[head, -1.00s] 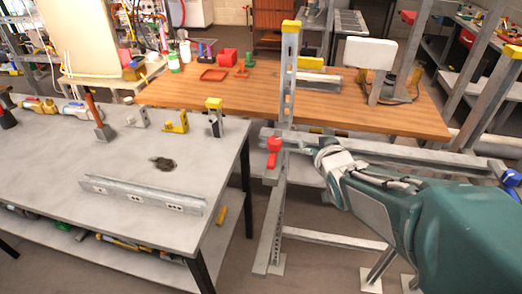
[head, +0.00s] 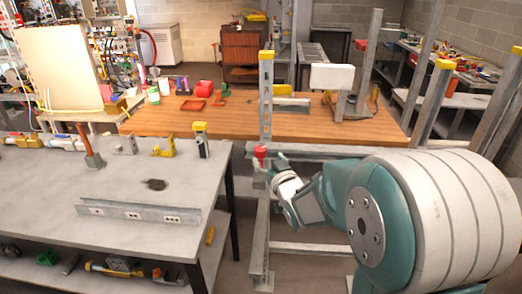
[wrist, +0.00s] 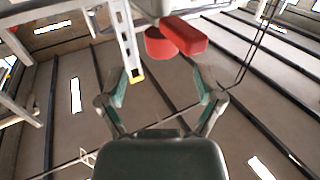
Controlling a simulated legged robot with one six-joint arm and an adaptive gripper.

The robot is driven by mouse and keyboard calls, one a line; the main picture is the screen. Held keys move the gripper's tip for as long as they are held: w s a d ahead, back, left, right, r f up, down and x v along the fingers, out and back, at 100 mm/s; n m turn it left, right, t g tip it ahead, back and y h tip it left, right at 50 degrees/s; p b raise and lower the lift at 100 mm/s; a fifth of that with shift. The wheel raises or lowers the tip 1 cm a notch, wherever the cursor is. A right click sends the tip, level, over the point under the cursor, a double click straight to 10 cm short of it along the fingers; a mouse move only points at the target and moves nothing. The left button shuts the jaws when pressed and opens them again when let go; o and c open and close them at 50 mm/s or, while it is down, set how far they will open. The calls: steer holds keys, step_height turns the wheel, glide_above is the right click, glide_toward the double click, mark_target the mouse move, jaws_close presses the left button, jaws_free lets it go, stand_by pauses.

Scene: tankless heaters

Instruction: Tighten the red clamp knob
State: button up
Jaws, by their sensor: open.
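The red clamp knob (head: 260,152) sits at the left end of a grey metal beam, beside a yellow-capped upright post. In the wrist view the knob (wrist: 178,38) shows from below as a red bar with a rounded end, at the top middle, under a pale body. My gripper (wrist: 160,78) is open and empty, with its two green fingers spread left and right. The knob lies beyond the fingertips, apart from them.
A grey workbench (head: 60,190) with a metal channel (head: 138,211) stands at left. A wooden table (head: 190,125) stands behind the post (head: 266,95). The grey beam (head: 330,150) runs right behind my arm. The wrist view faces the ceiling, with a yellow-tipped post (wrist: 128,45) left of the knob.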

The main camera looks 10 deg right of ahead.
mark_target(261, 153)
steer(key=w, duration=0.2)
steer(key=w+a, duration=0.1)
steer(key=w, duration=0.1)
steer(key=shift+w+a, duration=0.2)
steer(key=shift+w+d, duration=0.2)
steer(key=shift+w, duration=0.3)
steer(key=c, duration=1.2)
